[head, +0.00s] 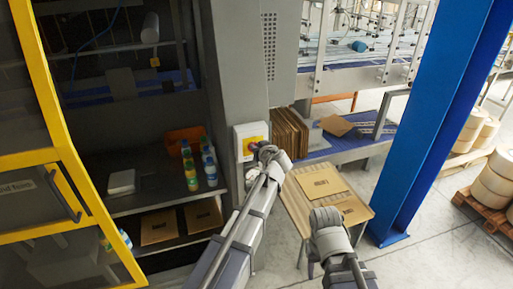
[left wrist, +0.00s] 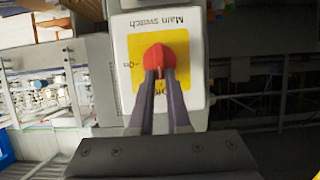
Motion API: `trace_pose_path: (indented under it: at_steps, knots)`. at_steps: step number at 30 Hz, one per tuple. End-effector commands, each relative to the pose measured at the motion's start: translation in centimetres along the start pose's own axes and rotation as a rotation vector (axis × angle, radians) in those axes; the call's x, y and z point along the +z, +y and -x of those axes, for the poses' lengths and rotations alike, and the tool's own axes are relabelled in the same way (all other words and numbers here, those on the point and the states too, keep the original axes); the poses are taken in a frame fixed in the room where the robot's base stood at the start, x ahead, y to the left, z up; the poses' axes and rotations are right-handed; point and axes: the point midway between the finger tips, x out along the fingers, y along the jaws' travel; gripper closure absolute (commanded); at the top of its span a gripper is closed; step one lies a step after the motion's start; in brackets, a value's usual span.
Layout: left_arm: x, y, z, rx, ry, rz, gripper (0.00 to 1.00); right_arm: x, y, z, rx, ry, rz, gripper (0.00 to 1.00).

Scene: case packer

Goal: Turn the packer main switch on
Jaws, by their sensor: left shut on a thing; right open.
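The packer main switch is a white box with a yellow plate (left wrist: 184,60) and a red rotary knob (left wrist: 158,54), facing me in the left wrist view. "Main switch" reads upside down there, with "On" at the knob's left and "Off" just below it. The knob's grip lies vertically in that picture, in line with "Off". My left gripper (left wrist: 159,76) is shut on the knob, one finger on each side. In the head view the switch box (head: 241,132) is on the grey cabinet column, partly hidden by my left gripper (head: 255,148). My right gripper (head: 324,216) is apart from it, open, its fingers mostly hidden.
The yellow-framed door (head: 58,130) stands at the left of the open cabinet, where several bottles (head: 191,166) stand on a shelf. Flat cardboard stacks (head: 289,132) and a wooden table (head: 296,205) are right of the switch. A blue post (head: 425,120) stands further right.

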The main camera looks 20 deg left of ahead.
Motion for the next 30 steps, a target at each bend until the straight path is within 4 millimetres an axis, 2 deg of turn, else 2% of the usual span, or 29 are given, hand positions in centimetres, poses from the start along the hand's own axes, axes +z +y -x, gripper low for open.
trace_pose_path:
  at_steps: [14, 30]
  knots:
    - [0.1, 0.3, -0.1, -0.031, 0.001, -0.073, 1.0, 0.0, 0.0, -0.2, 0.0, 0.0, 0.0, 0.5]
    - [0.8, 1.6, -0.4, -0.212, 0.0, -0.51, 1.0, -0.1, -0.2, -2.1, 0.0, 0.001, -0.002, 0.5]
